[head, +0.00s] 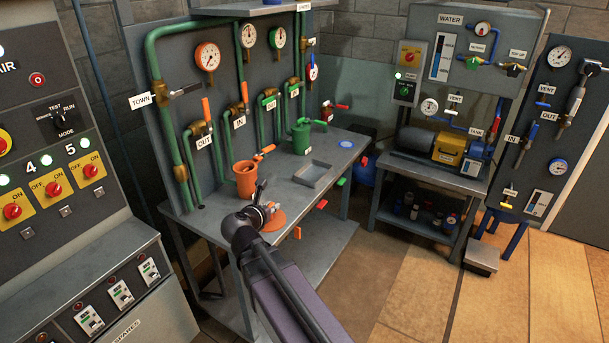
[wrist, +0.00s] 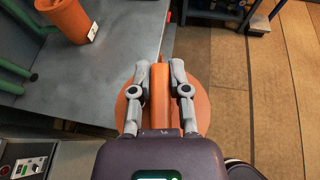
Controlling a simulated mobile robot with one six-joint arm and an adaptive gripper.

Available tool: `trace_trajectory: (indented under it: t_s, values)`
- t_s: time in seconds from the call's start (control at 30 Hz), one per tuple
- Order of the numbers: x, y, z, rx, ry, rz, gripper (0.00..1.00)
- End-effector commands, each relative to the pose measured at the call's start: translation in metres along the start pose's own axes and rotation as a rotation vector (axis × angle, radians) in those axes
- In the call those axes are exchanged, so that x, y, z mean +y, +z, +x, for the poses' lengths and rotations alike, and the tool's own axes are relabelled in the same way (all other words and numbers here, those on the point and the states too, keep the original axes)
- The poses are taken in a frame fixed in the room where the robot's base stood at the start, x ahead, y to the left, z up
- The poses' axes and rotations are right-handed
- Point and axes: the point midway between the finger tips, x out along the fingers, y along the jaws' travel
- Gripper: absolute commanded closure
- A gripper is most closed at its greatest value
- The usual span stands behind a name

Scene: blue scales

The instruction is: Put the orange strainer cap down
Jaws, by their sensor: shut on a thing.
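The orange strainer cap (head: 272,222) is a round disc with a raised bar handle. My gripper (head: 265,207) is shut on that handle. In the wrist view, the two fingers (wrist: 160,78) press on both sides of the handle, and the orange disc (wrist: 203,108) shows below them. The cap is at the front edge of the grey bench (head: 215,215), partly past it in the wrist view; I cannot tell its height above the top. The orange strainer pot (head: 245,180) stands on the bench behind the cap, also at upper left in the wrist view (wrist: 66,18).
A shallow grey tray (head: 313,174) lies on the bench right of the orange pot. A green pot (head: 301,140) and a blue disc (head: 346,144) are farther back. Green pipes (head: 168,150) rise along the left. Bare bench top shows between pot and tray.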

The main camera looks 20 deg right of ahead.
Motion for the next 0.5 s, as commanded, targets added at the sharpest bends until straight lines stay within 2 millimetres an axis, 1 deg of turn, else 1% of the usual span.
trace_trajectory:
  t_s: [0.5]
  values:
    - [0.0097, -0.0029, -0.0079, -0.001, 0.019, -0.008, 1.00]
